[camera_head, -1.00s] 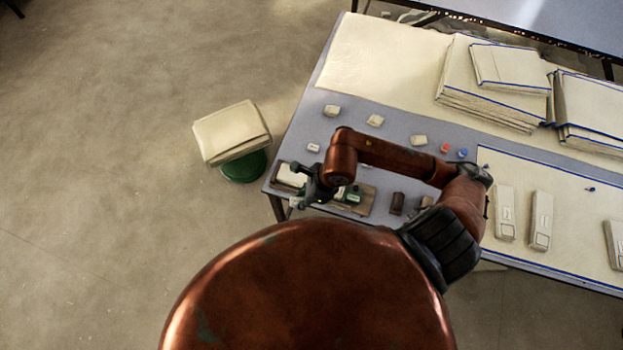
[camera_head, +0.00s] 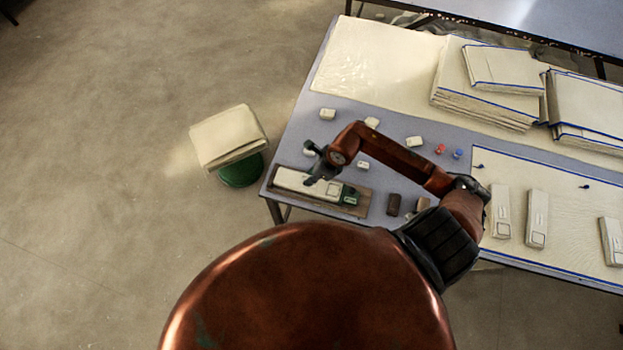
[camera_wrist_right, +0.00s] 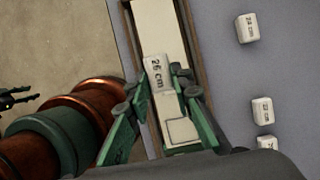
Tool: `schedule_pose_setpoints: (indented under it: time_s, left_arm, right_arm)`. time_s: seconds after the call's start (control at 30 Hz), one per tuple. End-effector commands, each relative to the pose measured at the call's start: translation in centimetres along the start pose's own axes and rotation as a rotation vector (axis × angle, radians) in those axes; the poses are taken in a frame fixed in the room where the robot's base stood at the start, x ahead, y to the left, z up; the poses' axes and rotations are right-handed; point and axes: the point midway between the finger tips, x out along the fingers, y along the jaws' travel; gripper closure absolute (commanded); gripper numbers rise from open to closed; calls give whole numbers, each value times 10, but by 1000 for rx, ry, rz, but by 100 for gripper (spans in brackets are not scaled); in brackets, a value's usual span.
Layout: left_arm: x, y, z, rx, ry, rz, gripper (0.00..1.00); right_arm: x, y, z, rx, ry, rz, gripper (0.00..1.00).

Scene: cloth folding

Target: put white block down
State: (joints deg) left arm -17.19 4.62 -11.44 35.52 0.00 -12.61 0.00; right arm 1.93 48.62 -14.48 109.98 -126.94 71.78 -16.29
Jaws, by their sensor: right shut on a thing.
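My right gripper (camera_head: 316,165) is over the long wooden tray (camera_head: 364,204) at the table's near left corner. In the right wrist view its green fingers (camera_wrist_right: 157,108) are shut on a white block (camera_wrist_right: 156,73) marked "26 cm". The block is over the long white piece (camera_wrist_right: 162,22) in the tray; I cannot tell whether they touch. In the head view the arm mostly hides the held block. A small dark claw (camera_wrist_right: 17,97), apparently my left gripper, shows at the left edge of the wrist view; its opening is unclear.
Several small white blocks (camera_head: 327,113) stand on the grey table (camera_head: 290,150). Folded cloths (camera_head: 485,95) are stacked at the back. A green stool (camera_head: 240,172) stands left of the table.

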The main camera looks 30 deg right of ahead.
Motion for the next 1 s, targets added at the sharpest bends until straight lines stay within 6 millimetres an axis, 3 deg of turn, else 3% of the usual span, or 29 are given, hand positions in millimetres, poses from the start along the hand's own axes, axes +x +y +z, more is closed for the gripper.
schedule_pose_setpoints:
  time_s: [0.23,0.43,0.77,0.8,1.0]
  left_arm:
    - [0,0,0,0,0,0,60]
    - [-4,0,-1,0,1,0,60]
    - [-2,0,-1,0,1,0,60]
    - [-2,0,-1,0,1,0,60]
    - [-2,0,-1,0,1,0,60]
  right_arm:
    - [13,-10,-4,1,0,1,96]
    - [37,-9,-14,1,0,2,96]
    - [42,-10,-16,-2,0,0,96]
    - [41,-10,-16,-2,0,0,77]
    - [41,-10,-16,-1,0,0,63]
